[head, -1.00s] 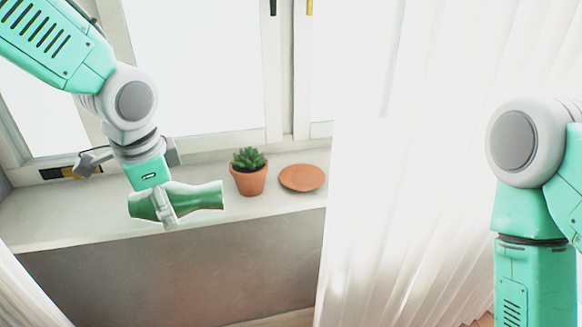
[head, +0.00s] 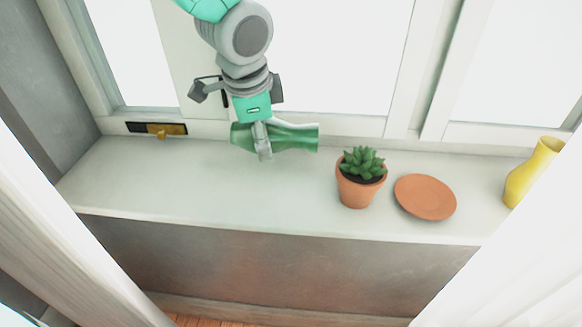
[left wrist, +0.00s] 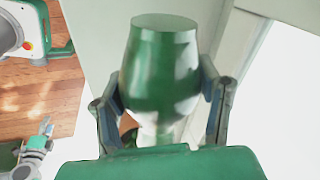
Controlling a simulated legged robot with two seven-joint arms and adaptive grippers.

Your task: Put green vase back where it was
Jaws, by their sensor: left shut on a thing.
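The green vase (head: 293,136) is a glossy flared vessel lying on its side in my left gripper (head: 263,150). It is held above the left part of the windowsill, close to the window frame. In the left wrist view the vase (left wrist: 160,75) stands between the two fingers of the left gripper (left wrist: 165,110), which press on its sides. Its wide base faces away from the palm side, and its narrower part is partly hidden by the gripper body.
On the pale windowsill (head: 215,205) stand a potted succulent (head: 358,192), an empty terracotta saucer (head: 425,197) and a yellow vase (head: 530,175) at the right. The sill's left part is clear. A brass latch (head: 165,130) is on the window frame. White curtains hang at both sides.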

